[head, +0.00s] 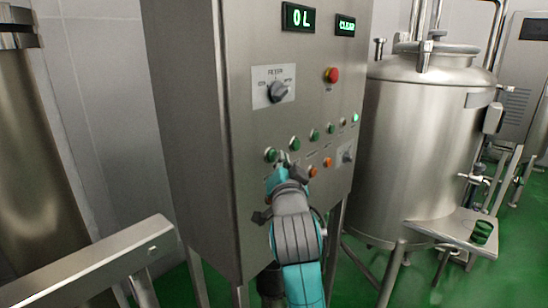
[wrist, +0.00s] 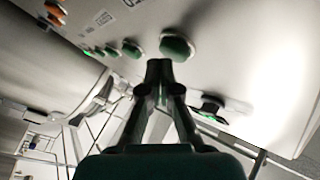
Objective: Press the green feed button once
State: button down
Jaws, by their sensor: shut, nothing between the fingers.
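A row of green buttons runs across the front of the steel control cabinet. The leftmost green button (head: 271,154) is just left of my gripper (head: 284,158), and a second green button (head: 294,143) is just right of its tips. In the wrist view my gripper (wrist: 160,66) is shut and empty, its tips close to the lower edge of a large green button (wrist: 176,47). I cannot tell whether they touch. More green buttons (wrist: 131,49) recede to the left. The labels are too small to read, so I cannot tell which is the feed button.
The cabinet (head: 205,130) also carries a selector knob (head: 279,91), a red button (head: 332,75), orange buttons (head: 328,162) and two lit displays (head: 298,18). A steel tank (head: 425,140) stands right of it. A metal rail (head: 90,265) is at the lower left.

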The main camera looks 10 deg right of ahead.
jog(key=shift+w+a, duration=0.25)
jog(key=shift+w, duration=0.1)
dwell(0.6)
jog(key=shift+s+d, duration=0.1)
jog(key=shift+s, duration=0.05)
jog(key=shift+s+d, duration=0.4)
jog(key=shift+s, duration=0.15)
jog(key=shift+s, duration=0.1)
jog(key=s+d, duration=0.1)
jog(key=s, duration=0.1)
jog(key=s+d, duration=0.2)
dwell(0.7)
dwell(0.4)
